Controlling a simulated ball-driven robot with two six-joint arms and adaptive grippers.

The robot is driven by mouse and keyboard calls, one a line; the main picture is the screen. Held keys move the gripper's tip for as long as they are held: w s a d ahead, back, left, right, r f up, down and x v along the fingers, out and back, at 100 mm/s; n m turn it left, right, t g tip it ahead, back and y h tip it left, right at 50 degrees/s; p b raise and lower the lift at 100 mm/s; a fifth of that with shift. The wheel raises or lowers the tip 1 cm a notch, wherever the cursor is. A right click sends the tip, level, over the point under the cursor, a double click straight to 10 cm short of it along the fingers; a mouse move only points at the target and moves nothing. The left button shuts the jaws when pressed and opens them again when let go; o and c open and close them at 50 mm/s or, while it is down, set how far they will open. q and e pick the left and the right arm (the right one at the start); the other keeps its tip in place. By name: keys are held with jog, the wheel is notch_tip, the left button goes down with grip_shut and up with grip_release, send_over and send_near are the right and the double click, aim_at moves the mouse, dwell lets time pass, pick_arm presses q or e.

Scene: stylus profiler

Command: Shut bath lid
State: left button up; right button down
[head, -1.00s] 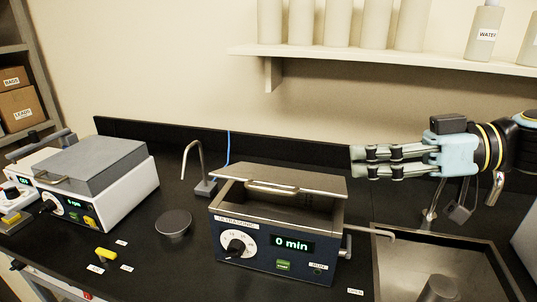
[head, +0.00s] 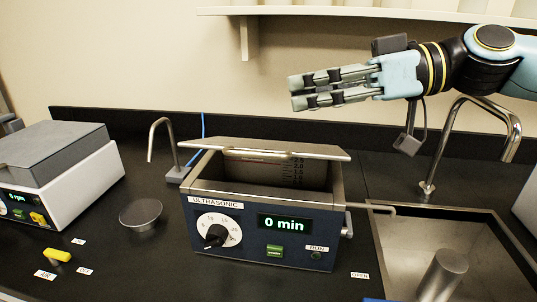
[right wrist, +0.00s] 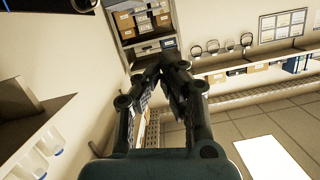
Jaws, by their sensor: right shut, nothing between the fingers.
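The ultrasonic bath (head: 262,232) stands on the black bench in the middle of the head view, with a dial and a display reading "0 min". Its metal lid (head: 262,148) is up at a slant, seen nearly edge-on. The open tank shows below it, with scale marks on the inner wall. My right gripper (head: 292,92) is shut and empty, pointing left in the air above and behind the lid, apart from it. Its closed fingers also show in the right wrist view (right wrist: 170,76). My left gripper is not in view.
A sink (head: 440,245) with a curved tap (head: 432,165) lies to the right of the bath. A thin bent spout (head: 158,135), a round dark disc (head: 141,211) and a grey-lidded white device (head: 65,175) stand to the left. A shelf (head: 380,13) runs above.

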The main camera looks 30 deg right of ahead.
pick_arm(q)
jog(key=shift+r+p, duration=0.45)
jog(key=shift+p, duration=0.55)
pick_arm(e)
jog(key=w+a+f, duration=0.2)
jog(key=a+f, duration=0.2)
jog(key=f, duration=0.1)
jog(key=shift+a, duration=0.4)
jog(key=shift+w, duration=0.1)
pick_arm(q)
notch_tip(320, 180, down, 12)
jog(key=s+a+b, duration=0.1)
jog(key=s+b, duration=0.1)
jog(key=b, duration=1)
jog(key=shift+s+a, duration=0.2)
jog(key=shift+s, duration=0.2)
pick_arm(e)
notch_tip(320, 180, down, 9)
jog(key=s+a+n+t, duration=0.1)
jog(key=s+a+n, duration=0.1)
jog(key=shift+s+r+h, duration=0.15)
jog(key=shift+s+h, duration=0.15)
jog(key=shift+s, duration=0.05)
